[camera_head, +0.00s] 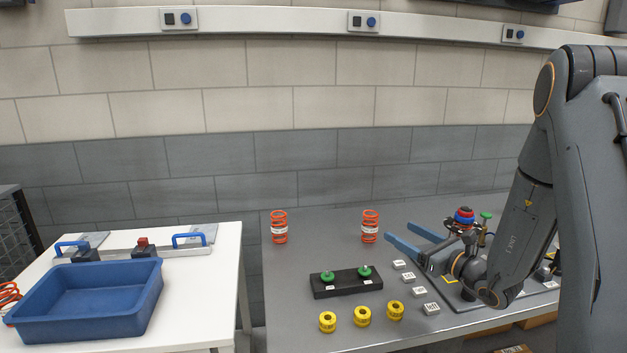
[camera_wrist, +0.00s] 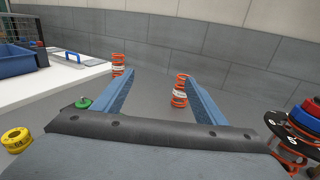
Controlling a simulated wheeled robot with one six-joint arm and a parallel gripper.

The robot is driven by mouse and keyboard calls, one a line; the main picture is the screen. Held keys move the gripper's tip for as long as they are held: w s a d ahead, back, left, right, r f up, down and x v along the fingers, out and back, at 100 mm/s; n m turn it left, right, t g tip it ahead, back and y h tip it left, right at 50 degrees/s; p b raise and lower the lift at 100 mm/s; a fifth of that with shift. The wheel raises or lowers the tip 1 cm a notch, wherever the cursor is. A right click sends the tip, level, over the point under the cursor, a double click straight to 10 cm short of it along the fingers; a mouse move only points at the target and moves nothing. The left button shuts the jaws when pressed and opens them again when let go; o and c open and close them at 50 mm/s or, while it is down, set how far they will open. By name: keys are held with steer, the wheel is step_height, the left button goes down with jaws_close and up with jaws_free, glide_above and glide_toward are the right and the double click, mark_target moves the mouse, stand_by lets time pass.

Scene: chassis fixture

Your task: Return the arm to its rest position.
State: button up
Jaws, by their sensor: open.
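My gripper (camera_head: 398,230) is open and empty, its two blue fingers pointing left over the right part of the grey table. My arm reaches down from the upper right, and its wrist hides part of the fixture plate (camera_head: 545,287). In the wrist view my gripper (camera_wrist: 158,74) has nothing between its fingers. One orange spring (camera_wrist: 180,92) appears behind the right fingertip, and another orange spring (camera_wrist: 118,64) appears behind the left fingertip. Both springs stand upright on the table, as the left spring (camera_head: 279,228) and right spring (camera_head: 370,227) in the head view.
A red-and-blue stack (camera_head: 464,217) stands close behind my wrist. A black block (camera_head: 346,283) with green pieces, several yellow rings (camera_head: 362,316) and several white labelled blocks (camera_head: 419,291) lie in front. A blue bin (camera_head: 88,300) sits on the white table (camera_head: 222,262) at left.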

steer(key=s+a+f+n+g+b, duration=0.1)
steer(key=s+a+f+n+g, duration=0.1)
steer(key=s+a+n+g, duration=0.2)
steer(key=s+a+f+n+g+b, duration=0.2)
steer(key=s+a+n+g, duration=0.3)
steer(key=s, duration=0.4)
steer(key=s+a+f+n+g+y+b, duration=0.1)
steer(key=s+a+f+n+g, duration=0.2)
steer(key=s+a, duration=0.3)
steer(key=shift+s+a+f+n+g+b, duration=0.1)
steer(key=shift+s+a+n+g+b, duration=0.25)
steer(key=shift+a+n+g, duration=0.35)
steer(key=s+d+f+n+g+h+b, duration=0.25)
steer(key=s+f+n+h, duration=0.2)
steer(key=s+n, duration=0.35)
steer(key=s+d+f+n+t+h+b, duration=0.1)
steer(key=s+d+n+h+b, duration=0.1)
steer(key=d+n+h, duration=0.4)
steer(key=shift+s+d+f+n+b, duration=0.2)
steer(key=shift+d+n+b, duration=0.2)
steer(key=shift+d+n, duration=0.75)
steer(key=shift+d, duration=0.1)
steer(key=shift+c, duration=0.5)
